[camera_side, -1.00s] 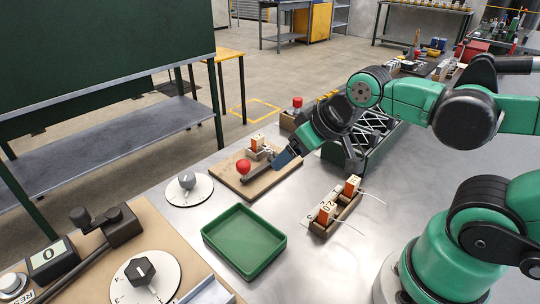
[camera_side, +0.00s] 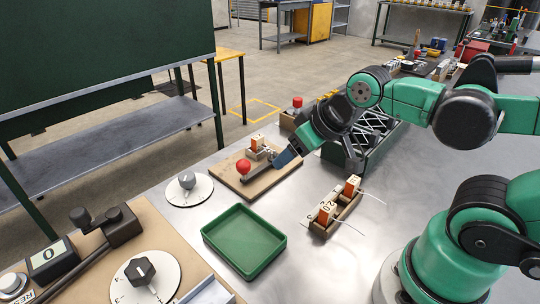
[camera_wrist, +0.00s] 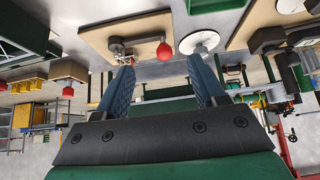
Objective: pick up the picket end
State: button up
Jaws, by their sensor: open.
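My gripper (camera_side: 287,156) is low over the wooden lever board (camera_side: 230,181), its blue fingers beside the dark lever with a red knob (camera_side: 243,166). In the wrist view its two fingers (camera_wrist: 162,65) stand apart with nothing between them. Thin pale wires (camera_side: 347,226) stick out from a small wooden rack (camera_side: 319,231), which holds blocks with orange faces, right of the green tray. My gripper is well away from that rack. I cannot tell for sure which wire end is the picket end. The red knob also shows in the wrist view (camera_wrist: 164,51).
An empty green tray (camera_side: 244,239) lies in front of the lever board. A round dial (camera_side: 188,188) and a control panel (camera_side: 100,258) are at left.

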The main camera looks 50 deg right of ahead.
jog(key=n+g+h, duration=0.5)
jog(key=n+h, duration=0.4)
jog(key=n, duration=0.5)
send_over(257, 137)
jog(key=s+a, duration=0.2)
jog(key=a, duration=0.1)
notch_tip(257, 137, down, 2)
jog(key=f+n+h, duration=0.1)
jog(key=f, duration=0.1)
jog(key=w+f+n+g+h, duration=0.2)
jog(key=f+h, duration=0.1)
jog(key=shift+w+f+n, duration=0.1)
jog(key=shift+f+n, duration=0.2)
jog(key=shift+f, duration=0.45)
jog(key=shift+h, duration=0.3)
jog(key=shift+x, duration=2.7)
jog(key=shift+c, duration=0.2)
